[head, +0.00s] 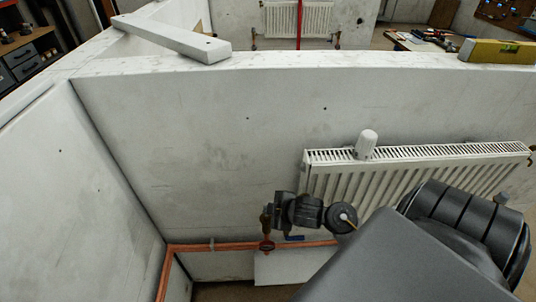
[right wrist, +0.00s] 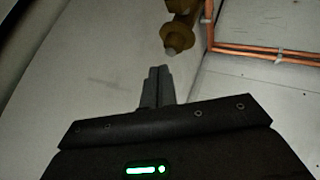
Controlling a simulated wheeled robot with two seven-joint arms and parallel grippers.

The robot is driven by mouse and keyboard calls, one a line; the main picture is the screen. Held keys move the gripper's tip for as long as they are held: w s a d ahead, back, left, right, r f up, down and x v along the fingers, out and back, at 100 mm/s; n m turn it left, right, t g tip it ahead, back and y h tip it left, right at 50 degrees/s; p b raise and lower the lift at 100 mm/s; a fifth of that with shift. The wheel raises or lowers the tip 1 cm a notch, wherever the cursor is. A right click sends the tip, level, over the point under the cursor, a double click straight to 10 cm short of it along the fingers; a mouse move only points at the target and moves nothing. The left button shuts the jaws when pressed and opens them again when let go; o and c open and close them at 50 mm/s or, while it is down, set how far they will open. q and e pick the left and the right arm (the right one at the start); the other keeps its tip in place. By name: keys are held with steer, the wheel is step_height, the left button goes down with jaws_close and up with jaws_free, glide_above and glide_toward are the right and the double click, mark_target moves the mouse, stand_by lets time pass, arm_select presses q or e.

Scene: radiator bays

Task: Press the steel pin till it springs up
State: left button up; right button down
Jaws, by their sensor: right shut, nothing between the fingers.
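The brass valve (right wrist: 181,32) is at the top of the right wrist view. A small grey tip, which looks like the steel pin (right wrist: 170,51), sticks out of its collar. My right gripper (right wrist: 159,69) is shut and empty. Its fingertips are just below the pin in that picture, with a small gap visible. In the head view my right gripper (head: 281,208) is at the lower left of the radiator, beside the valve (head: 267,245). The pin cannot be made out there. My left gripper is not in view.
The white radiator (head: 420,178) hangs on the wall, with a white cap (head: 366,145) on top. Copper pipe (head: 205,246) runs low along the wall to the valve. A loose white bar (head: 175,38) and a yellow level (head: 497,52) lie on the wall's top.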

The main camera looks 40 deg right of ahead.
steer(key=shift+f, duration=0.15)
stand_by(0.3)
steer(key=shift+f+b, duration=0.3)
steer(key=shift+f+b, duration=0.35)
stand_by(0.5)
stand_by(0.4)
steer(key=shift+r+p, duration=0.75)
steer(key=shift+p, duration=0.15)
steer(key=shift+r, duration=0.1)
step_height(320, 180, up, 5)
steer(key=p, duration=0.5)
stand_by(0.4)
